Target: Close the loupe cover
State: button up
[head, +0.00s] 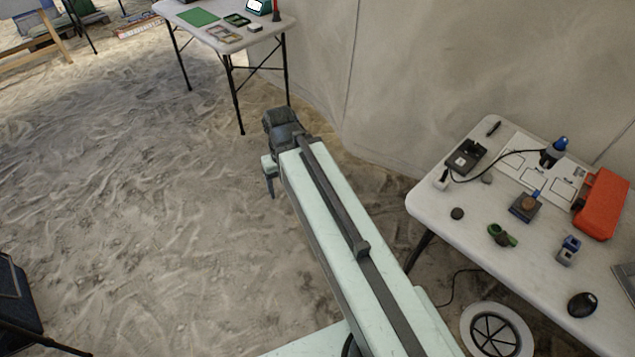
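No loupe with a cover can be made out for certain. The small things on the white table (440,212) at right include a green item with a dark round part (502,235) and a small grey-and-blue item (568,250); I cannot tell whether either is the loupe, or how its cover stands. My gripper (269,186) is at the end of my extended arm, over the sandy floor and well left of this table. It points down and is small and partly hidden by the arm, so I cannot tell whether it is open or shut.
The right table also holds an orange case (601,204), a black device (466,156), a blue-topped item (555,151) with a cable, and a black rounded object (582,304). Another white table (262,42) stands at the back. Open sand lies at left; a tent wall stands behind.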

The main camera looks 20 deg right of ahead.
aim_at(502, 239)
jog(key=z, duration=1.7)
jog(key=k, duration=0.5)
jog(key=u, duration=0.75)
